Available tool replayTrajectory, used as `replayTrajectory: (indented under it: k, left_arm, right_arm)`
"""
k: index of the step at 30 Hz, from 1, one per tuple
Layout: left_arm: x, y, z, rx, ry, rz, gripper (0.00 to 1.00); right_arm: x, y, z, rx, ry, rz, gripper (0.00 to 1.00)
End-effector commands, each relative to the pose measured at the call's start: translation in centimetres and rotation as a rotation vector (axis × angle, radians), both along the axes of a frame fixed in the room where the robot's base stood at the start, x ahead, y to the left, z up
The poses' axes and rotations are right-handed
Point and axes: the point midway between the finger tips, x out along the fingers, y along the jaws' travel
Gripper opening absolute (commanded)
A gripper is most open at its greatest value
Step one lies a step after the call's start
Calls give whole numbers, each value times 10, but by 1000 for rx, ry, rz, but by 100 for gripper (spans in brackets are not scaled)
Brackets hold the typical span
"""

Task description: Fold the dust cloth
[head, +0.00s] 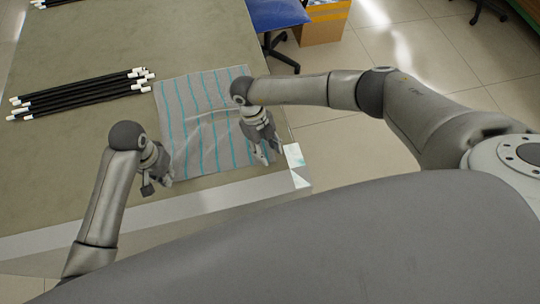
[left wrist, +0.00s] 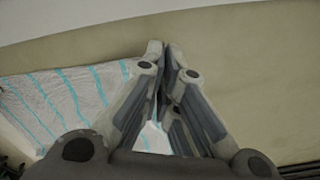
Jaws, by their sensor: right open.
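The dust cloth (head: 195,100) is grey with turquoise stripes and lies spread near the right front corner of the table, with faint creases running from its left front part. It also shows in the left wrist view (left wrist: 60,95), at the left. My left gripper (head: 160,184) is at the cloth's left front corner. In the left wrist view its fingertips (left wrist: 165,50) are together where the cloth's edge ends, pinching the corner; the fingers partly hide it. My right gripper (head: 264,158) is open over the cloth's right front part, close to the table's right edge.
Several black rods with white ends (head: 85,93) lie left of the cloth on the table (head: 60,165). More rods (head: 55,3) are at the far left. A blue chair (head: 277,14) and a cardboard box (head: 325,25) stand beyond the table's right edge.

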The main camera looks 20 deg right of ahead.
Motion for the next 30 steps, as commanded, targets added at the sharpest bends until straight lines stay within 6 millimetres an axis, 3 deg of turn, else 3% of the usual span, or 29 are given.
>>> replayTrajectory:
  k: [6, 24, 30]
  left_arm:
    - [0, 0, 0, 0, 1, 0, 0]
    - [0, 0, 0, 1, 0, 0, 0]
    - [0, 0, 0, 1, 0, 0, 0]
  right_arm:
    - [-1, 0, -1, 0, 1, 0, 39]
    - [-1, -1, -2, -2, 2, -1, 0]
    - [-1, -1, -2, -3, 1, 0, 0]
